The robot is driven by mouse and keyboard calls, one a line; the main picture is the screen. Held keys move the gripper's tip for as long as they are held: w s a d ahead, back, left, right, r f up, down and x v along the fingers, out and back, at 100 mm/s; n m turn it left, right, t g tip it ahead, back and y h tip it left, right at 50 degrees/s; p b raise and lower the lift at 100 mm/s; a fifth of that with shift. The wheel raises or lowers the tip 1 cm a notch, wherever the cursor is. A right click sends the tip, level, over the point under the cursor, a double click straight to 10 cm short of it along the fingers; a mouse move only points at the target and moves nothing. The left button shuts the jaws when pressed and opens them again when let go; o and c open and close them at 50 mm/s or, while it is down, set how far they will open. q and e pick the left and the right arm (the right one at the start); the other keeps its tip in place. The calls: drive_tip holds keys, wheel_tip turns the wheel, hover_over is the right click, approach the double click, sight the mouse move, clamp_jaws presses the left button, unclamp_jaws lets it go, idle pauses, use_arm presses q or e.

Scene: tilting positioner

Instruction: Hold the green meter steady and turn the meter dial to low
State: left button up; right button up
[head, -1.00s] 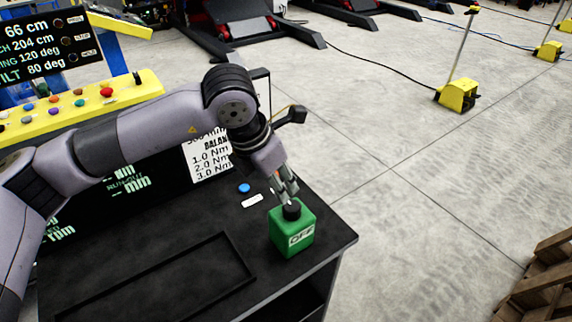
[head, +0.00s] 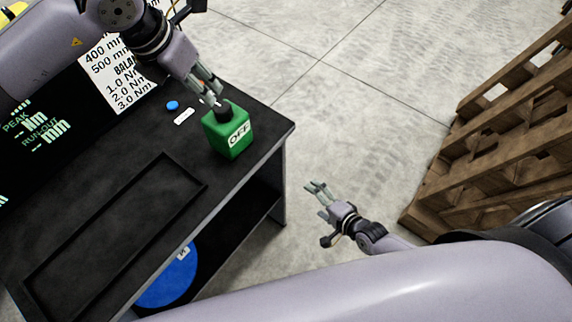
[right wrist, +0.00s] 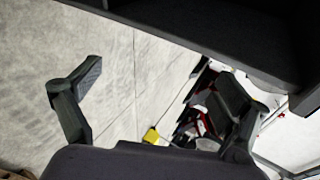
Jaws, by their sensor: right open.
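The green meter (head: 229,136) stands upright on the black bench top near its right corner, with an "OFF" label (head: 239,134) on its front. Its black dial (head: 222,107) is on top. My left gripper (head: 210,97) comes down from the upper left, fingertips at the dial; whether they touch or grip it I cannot tell. My right gripper (head: 317,192) is open and empty, off the bench's right side and apart from the meter. In the right wrist view its fingers (right wrist: 158,95) are spread wide with nothing between them.
The black bench (head: 115,250) has a raised rectangular frame on top and a shelf holding a blue round thing (head: 170,280). A blue button (head: 172,105) and a small white label lie left of the meter. A wooden pallet stack (head: 490,130) stands at the right; floor between is clear.

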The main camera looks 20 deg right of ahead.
drive_tip(key=w+a+r+m+t+y, duration=0.1)
drive_tip(key=a+r+m+y, duration=0.2)
drive_tip(key=r, duration=0.4)
drive_tip(key=w+a+r+m+t+y, duration=0.1)
drive_tip(key=a+r+m, duration=0.25)
drive_tip(key=r, duration=0.45)
drive_tip(key=m+t+y, duration=0.1)
drive_tip(key=m+y, duration=0.1)
drive_tip(key=m, duration=0.7)
approach(228, 128)
drive_tip(key=s+d+f, duration=0.2)
drive_tip(key=d+f, duration=0.2)
drive_tip(key=f, duration=0.1)
drive_tip(key=shift+n, duration=0.25)
drive_tip(key=x, duration=1.7)
drive_tip(key=shift+w+r, duration=0.1)
drive_tip(key=shift+r, duration=0.15)
drive_tip(key=shift+c, duration=0.3)
